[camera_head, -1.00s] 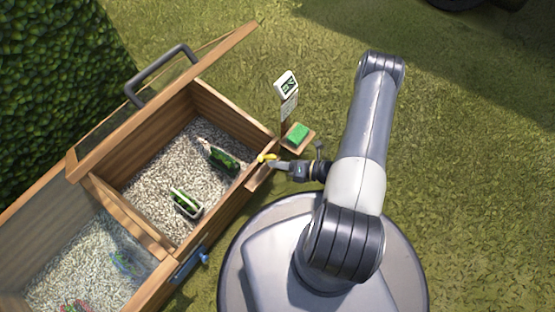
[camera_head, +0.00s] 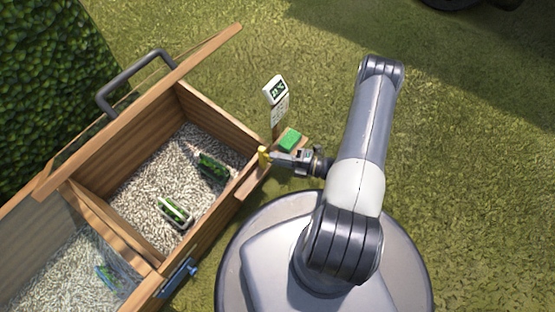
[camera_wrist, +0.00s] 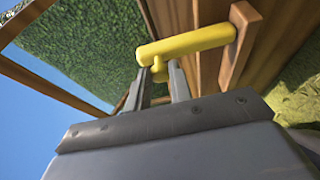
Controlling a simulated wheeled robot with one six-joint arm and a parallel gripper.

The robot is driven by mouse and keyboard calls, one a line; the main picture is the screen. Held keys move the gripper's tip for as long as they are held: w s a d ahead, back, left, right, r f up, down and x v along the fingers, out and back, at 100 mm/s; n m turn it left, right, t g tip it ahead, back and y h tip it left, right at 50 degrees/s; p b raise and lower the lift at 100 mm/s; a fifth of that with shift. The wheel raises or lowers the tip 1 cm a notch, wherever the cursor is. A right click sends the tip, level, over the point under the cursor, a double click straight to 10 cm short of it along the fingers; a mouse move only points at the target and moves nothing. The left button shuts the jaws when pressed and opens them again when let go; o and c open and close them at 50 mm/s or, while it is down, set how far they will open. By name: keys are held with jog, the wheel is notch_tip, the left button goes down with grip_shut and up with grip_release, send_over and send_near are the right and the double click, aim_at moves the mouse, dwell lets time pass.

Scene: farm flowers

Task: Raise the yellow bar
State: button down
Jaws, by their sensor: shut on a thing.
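The yellow bar (camera_head: 263,154) is at the right front corner of the wooden planter box (camera_head: 213,181). In the wrist view the yellow bar (camera_wrist: 195,42) lies across the top, beside a wooden post, with a short yellow stub below it. My gripper (camera_head: 271,158) reaches the bar from the right. In the wrist view the two fingers of my gripper (camera_wrist: 160,72) are closed around the stub. The fingertips partly hide the stub.
A green sponge-like block (camera_head: 290,140) lies on a small wooden shelf beside a white sign (camera_head: 275,91). Two labelled packs (camera_head: 175,211) lie in the gravel. The box's raised glazed lid has a grey handle (camera_head: 137,77). Open grass lies at right.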

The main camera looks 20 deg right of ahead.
jog(key=shift+w, duration=0.1)
dwell(0.3)
jog(key=c, duration=1.3)
grip_release()
jog(key=shift+o, duration=0.2)
jog(key=shift+d, duration=0.1)
jog(key=p+v, duration=0.3)
jog(key=v, duration=0.7)
jog(key=shift+s+d, duration=0.25)
jog(key=shift+s, duration=0.1)
jog(key=shift+w+a+f, duration=0.1)
jog(key=b+x, duration=0.3)
jog(key=x, duration=0.7)
jog(key=shift+w+a, duration=0.2)
jog(key=shift+a, duration=0.05)
